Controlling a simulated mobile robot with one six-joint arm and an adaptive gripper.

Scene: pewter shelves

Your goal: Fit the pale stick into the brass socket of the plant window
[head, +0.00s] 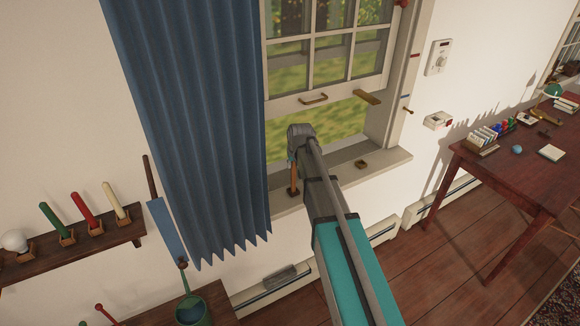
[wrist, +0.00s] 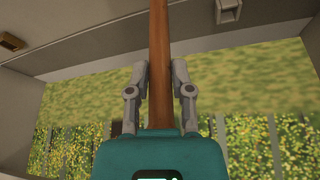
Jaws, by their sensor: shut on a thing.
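My gripper (head: 292,157) is at the open lower part of the window and is shut on an orange-brown stick (head: 293,176). In the wrist view the stick (wrist: 159,40) runs between the two fingers (wrist: 159,78). The stick stands about upright. Its lower end meets a dark socket (head: 294,192) on the sill; I cannot tell if it is inside. A brass-coloured socket (head: 361,163) sits empty on the sill to the right. A pale cream stick (head: 114,202) stands in a holder on the left wall shelf. The stick's top is hidden by my gripper.
The blue curtain (head: 195,120) hangs close left of my gripper. The raised sash (head: 330,98) is above, with a brown piece (head: 367,97) jutting out. The wall shelf (head: 90,248) also holds a green stick (head: 55,220) and a red stick (head: 84,209). A desk (head: 505,175) stands right.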

